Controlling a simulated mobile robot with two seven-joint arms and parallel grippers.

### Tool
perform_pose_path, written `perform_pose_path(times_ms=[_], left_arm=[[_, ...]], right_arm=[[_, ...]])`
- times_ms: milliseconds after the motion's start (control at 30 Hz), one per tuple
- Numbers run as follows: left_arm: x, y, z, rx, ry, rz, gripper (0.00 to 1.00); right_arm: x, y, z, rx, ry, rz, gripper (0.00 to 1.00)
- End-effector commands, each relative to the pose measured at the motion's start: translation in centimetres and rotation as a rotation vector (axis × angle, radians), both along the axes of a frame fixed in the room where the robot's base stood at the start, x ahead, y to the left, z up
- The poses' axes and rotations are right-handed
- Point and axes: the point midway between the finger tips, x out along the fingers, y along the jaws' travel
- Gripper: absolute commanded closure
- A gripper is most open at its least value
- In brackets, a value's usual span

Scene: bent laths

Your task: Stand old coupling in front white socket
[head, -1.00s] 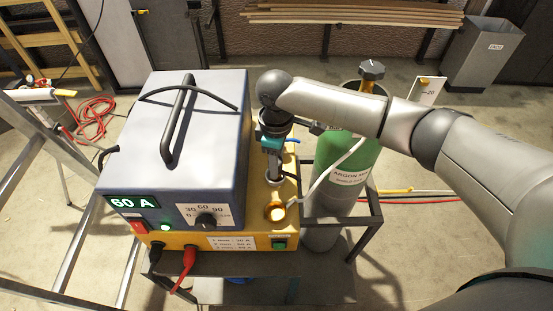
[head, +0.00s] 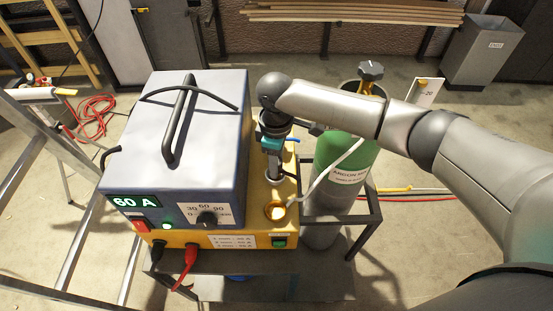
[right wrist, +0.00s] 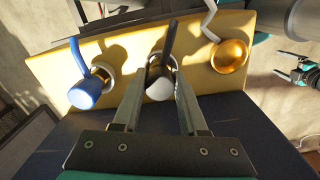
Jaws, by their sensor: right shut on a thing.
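My right gripper (head: 274,178) points down over the yellow base beside the blue-grey machine. In the right wrist view its fingers (right wrist: 158,100) are shut on a coupling (right wrist: 160,88) with a white round end and a black stem. The coupling sits at the middle socket ring of the yellow panel; I cannot tell whether it is seated. A brass cup-shaped part (right wrist: 229,54) with a white hose is at one end of the row. It shows at the front in the head view (head: 275,211). My left gripper (right wrist: 295,68) appears open, off the panel.
A blue coupling (right wrist: 88,92) stands at the row's other end. The blue-grey machine (head: 190,110) rises close beside my right gripper. A green gas cylinder (head: 343,155) stands to the right, with a cart rail (head: 375,225) around it.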

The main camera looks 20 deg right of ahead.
Motion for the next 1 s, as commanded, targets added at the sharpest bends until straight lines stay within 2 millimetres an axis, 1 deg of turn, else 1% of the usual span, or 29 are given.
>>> perform_pose_path(times_ms=[467,1000], left_arm=[[0.05,0.0,0.06,0.0,-0.001,0.0,0.05],[0.08,0.0,0.96,0.0,-0.001,0.001,0.05]], right_arm=[[-0.01,0.01,-0.01,0.0,0.0,-0.001,1.0],[-0.04,-0.02,-0.12,0.001,0.001,-0.001,1.0]])
